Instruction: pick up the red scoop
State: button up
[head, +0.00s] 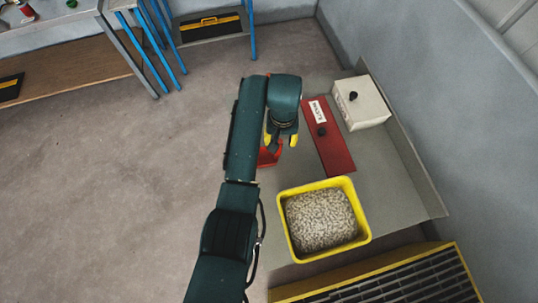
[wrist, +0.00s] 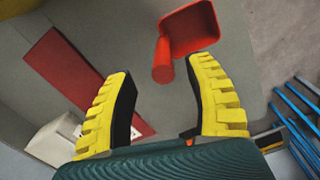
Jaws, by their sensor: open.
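The red scoop (wrist: 189,30) lies on the grey work surface. In the wrist view its handle (wrist: 163,62) points toward the space between my fingers, and its pan is farther off at the top. In the head view the scoop (head: 268,157) is partly hidden by my arm and gripper. My gripper (head: 280,140) is above the surface near the scoop. In the wrist view its two yellow fingers (wrist: 160,78) are spread apart, with the handle end showing between and beyond their tips. I see no contact with the scoop.
A yellow bin (head: 281,222) of pale pellets stands at the front of the grey surface (head: 385,185). A red labelled panel (head: 333,150) with a black knob lies right of my gripper. A white box (head: 366,105) stands behind it. A raised edge (head: 408,150) bounds the right side.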

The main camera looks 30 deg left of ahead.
jog(key=f, duration=0.2)
jog(key=f+b, duration=0.1)
jog(key=f, duration=0.2)
jog(key=shift+w+a+f, duration=0.1)
jog(key=shift+a+f, duration=0.1)
jog(key=shift+f, duration=0.05)
grip_shut()
